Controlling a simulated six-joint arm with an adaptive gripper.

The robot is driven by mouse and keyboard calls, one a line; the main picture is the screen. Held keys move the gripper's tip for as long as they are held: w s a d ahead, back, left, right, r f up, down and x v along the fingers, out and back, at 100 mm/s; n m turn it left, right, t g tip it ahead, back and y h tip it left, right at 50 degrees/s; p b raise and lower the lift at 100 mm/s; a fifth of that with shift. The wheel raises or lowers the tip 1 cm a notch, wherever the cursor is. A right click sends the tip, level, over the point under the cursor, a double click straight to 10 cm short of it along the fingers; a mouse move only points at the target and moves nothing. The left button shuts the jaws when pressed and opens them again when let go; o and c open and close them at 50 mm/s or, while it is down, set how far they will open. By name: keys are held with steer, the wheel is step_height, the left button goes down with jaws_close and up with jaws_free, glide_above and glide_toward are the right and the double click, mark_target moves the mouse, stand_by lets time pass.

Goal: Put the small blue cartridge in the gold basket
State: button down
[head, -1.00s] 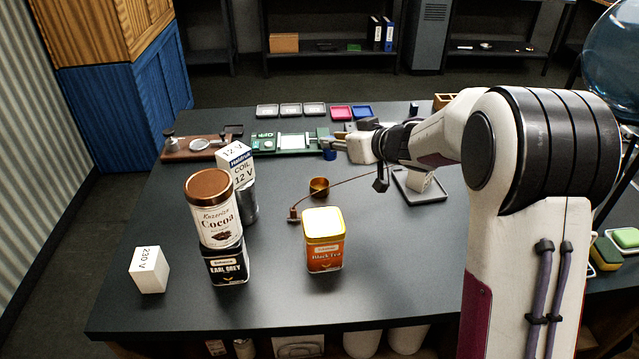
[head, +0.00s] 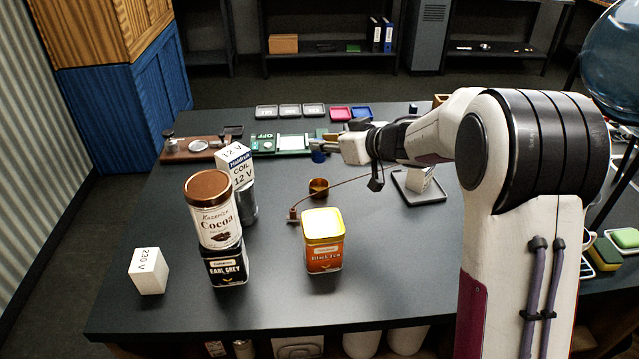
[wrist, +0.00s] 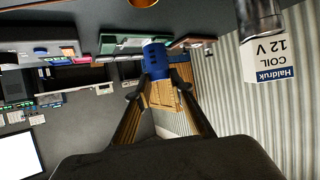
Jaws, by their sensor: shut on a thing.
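The small blue cartridge (head: 318,156) is held in my gripper (head: 322,146), over the near edge of the green board. In the wrist view the blue cartridge (wrist: 156,62) sits between the two fingertips (wrist: 155,84), which are shut on it. The gold basket (head: 319,187) stands on the dark table, below the cartridge in the head view and apart from it. A part of the gold basket shows at the top edge of the wrist view (wrist: 143,3). Its inside is mostly hidden.
A thin reddish cable runs past the basket to a small brown block (head: 293,214). A Black Tea tin (head: 323,250) stands in front. A Cocoa tin (head: 212,215) is stacked on an Earl Grey tin (head: 227,266) at left, near the 12 V coil box (head: 237,165).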

steer(key=shift+f, duration=3.1)
steer(key=shift+f, duration=1.85)
steer(key=shift+f, duration=0.15)
steer(key=c, duration=1.8)
jaws_free()
steer(key=shift+r, duration=0.2)
steer(key=shift+v, duration=5.95)
steer(key=shift+d+r, duration=0.1)
